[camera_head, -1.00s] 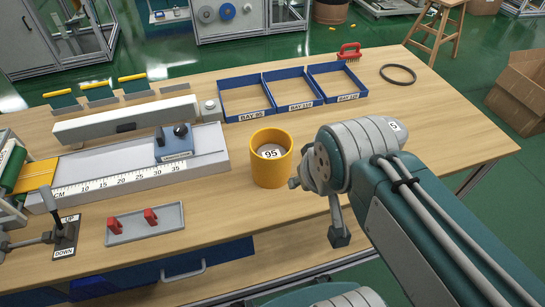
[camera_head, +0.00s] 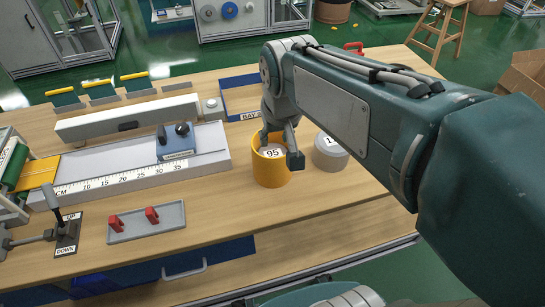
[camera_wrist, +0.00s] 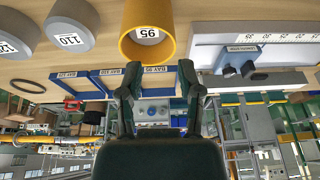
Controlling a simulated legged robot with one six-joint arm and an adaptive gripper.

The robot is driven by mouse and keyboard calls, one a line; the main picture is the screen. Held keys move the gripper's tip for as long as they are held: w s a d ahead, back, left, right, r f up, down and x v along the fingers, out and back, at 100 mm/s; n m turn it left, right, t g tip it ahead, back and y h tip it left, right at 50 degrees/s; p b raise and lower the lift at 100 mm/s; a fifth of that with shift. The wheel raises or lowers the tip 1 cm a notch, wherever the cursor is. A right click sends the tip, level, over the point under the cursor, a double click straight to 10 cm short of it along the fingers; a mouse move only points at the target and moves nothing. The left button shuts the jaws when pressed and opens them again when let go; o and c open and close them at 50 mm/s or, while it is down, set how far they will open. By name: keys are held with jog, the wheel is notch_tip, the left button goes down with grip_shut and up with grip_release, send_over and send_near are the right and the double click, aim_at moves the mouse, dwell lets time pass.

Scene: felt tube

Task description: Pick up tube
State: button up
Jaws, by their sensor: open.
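A yellow tube (camera_head: 271,172) stands upright on the wooden table, with a grey piece marked 95 (camera_head: 273,152) inside it. The tube also shows at the top of the wrist view (camera_wrist: 147,42). My gripper (camera_head: 280,148) is open, with its fingers at the tube's upper right in the head view and partly covering its rim. In the wrist view my fingers (camera_wrist: 160,93) are spread, with nothing between them, and the tube shows beyond and above them. The frames do not clearly show whether a finger touches the tube.
Grey cylinders marked 110 (camera_wrist: 72,25) and 120 (camera_wrist: 17,32) stand beside the tube. Blue bay trays (camera_head: 240,97) lie behind, mostly hidden by my arm. A ruler bench (camera_head: 130,165) with a blue slider (camera_head: 178,142) and a tray with red clips (camera_head: 146,222) are to the left.

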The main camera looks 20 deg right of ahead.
jog(key=g, duration=0.2)
send_near(252, 146)
jog(key=f, duration=0.1)
jog(key=shift+w+a+f, duration=0.1)
jog(key=shift+w+f, duration=0.15)
jog(key=shift+f, duration=1.65)
jog(key=shift+w+d+f, duration=0.1)
jog(key=shift+w+f, duration=0.2)
jog(key=shift+f, duration=1.6)
jog(key=shift+w+a+f, duration=0.1)
jog(key=shift+w+f, duration=0.15)
jog(key=shift+f, duration=1.65)
grip_shut()
